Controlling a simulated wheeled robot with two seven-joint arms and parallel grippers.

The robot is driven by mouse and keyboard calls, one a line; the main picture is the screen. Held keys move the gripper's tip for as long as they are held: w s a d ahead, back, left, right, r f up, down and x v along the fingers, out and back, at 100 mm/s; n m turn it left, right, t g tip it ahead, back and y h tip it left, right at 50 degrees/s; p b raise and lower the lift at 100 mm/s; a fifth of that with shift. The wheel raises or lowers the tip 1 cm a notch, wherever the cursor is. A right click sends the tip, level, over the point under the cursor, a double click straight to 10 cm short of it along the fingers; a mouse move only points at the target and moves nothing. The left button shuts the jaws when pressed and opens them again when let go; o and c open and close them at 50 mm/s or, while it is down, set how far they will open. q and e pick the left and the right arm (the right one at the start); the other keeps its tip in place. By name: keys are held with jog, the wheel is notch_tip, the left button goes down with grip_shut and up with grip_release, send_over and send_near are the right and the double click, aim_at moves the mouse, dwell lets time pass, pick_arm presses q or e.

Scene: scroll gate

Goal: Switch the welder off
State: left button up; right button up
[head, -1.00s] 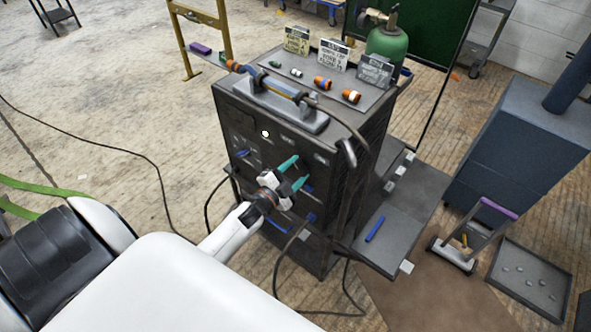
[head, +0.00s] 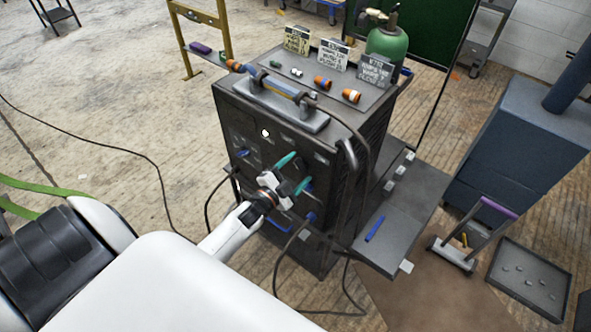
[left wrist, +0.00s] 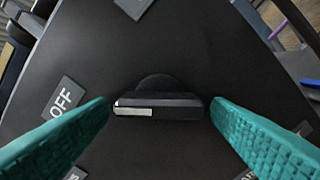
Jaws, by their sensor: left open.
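The welder (head: 320,185) is a dark box-shaped machine in the middle of the head view, with knobs and small labels on its front panel. My left gripper (head: 293,172) is at that front panel, with its teal fingers apart. In the left wrist view, a black rotary knob (left wrist: 158,106) with a pale mark on its left part lies between the two open fingers (left wrist: 158,112), with a gap on each side. Other labels are partly cut off or hidden by the fingers. My right gripper is not in view.
Cables hang from the welder's front. A grey side shelf (head: 412,215) with a blue pen-like item (head: 375,229) juts out at its right. A green gas cylinder (head: 388,45) stands behind. A blue-grey cabinet (head: 520,150) and a tray (head: 530,278) are at the right.

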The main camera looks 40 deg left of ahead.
pick_arm(q)
jog(key=s+b, duration=0.2)
jog(key=s, duration=1)
jog(key=shift+a, duration=0.45)
jog(key=s+d+f+n+g, duration=0.2)
jog(key=s+f+g, duration=0.2)
jog(key=f, duration=0.7)
jog(key=s+d+f+n+g+y, duration=0.1)
jog(key=s+d+f+n+g, duration=0.1)
jog(key=s+f, duration=0.6)
jog(key=s+d+f+n+g, duration=0.2)
jog(key=s+f+g, duration=0.3)
jog(key=f, duration=0.9)
jog(key=shift+s+d+f+n+g+y, duration=0.3)
jog(key=shift+s+f+n+y, duration=0.1)
jog(key=shift+n, duration=0.1)
jog(key=s+d+f+g, duration=0.1)
jog(key=s+f, duration=0.1)
jog(key=s, duration=0.3)
jog(key=s+d+f+n+g, duration=0.1)
jog(key=s+f+g, duration=0.1)
jog(key=s, duration=0.3)
jog(key=s+d+f+g, duration=0.1)
jog(key=s+f+g, duration=0.1)
jog(key=s, duration=0.3)
jog(key=shift+d+f, duration=0.4)
jog(key=shift+f, duration=0.05)
jog(key=shift+c, duration=0.4)
